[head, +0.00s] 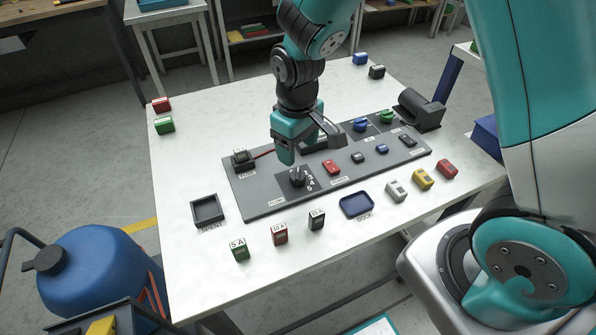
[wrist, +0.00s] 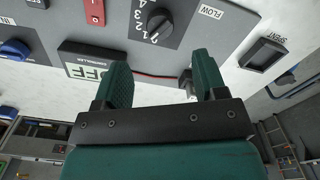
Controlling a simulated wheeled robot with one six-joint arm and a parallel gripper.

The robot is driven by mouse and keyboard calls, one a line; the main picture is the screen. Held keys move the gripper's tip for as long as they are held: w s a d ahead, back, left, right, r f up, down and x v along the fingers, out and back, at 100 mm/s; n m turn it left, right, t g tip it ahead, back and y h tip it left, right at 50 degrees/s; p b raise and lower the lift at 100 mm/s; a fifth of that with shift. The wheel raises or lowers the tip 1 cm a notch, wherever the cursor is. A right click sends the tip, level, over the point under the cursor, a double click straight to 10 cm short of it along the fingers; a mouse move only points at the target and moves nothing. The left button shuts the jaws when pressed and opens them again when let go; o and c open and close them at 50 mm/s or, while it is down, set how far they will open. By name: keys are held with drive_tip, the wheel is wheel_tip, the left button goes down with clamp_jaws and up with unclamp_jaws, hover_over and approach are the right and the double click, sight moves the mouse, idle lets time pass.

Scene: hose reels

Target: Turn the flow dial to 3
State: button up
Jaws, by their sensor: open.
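The flow dial (head: 297,177) is a black round knob on the grey panel (head: 262,207), beside the FLOW label. In the wrist view the dial (wrist: 157,22) is near the top, with white numbers 1 to 4 along its left and lower side. I cannot surely tell which number its pointer marks. My gripper (head: 305,150) is above the panel, just behind the dial in the head view. In the wrist view my gripper (wrist: 160,66) is open, with nothing between its fingers, and apart from the dial.
A black OFF display (wrist: 92,64) and a red cable (wrist: 155,75) lie near my fingers. A red switch (head: 332,167) is right of the dial. An empty SPENT tray (head: 196,222), a blue tray (head: 343,213) and several labelled fuses stand around the panel. The table's left side is mostly clear.

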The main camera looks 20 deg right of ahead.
sight(298, 173)
wheel_tip(298, 173, down, 9)
drive_tip(key=shift+r, duration=0.2)
drive_tip(key=c, duration=0.9)
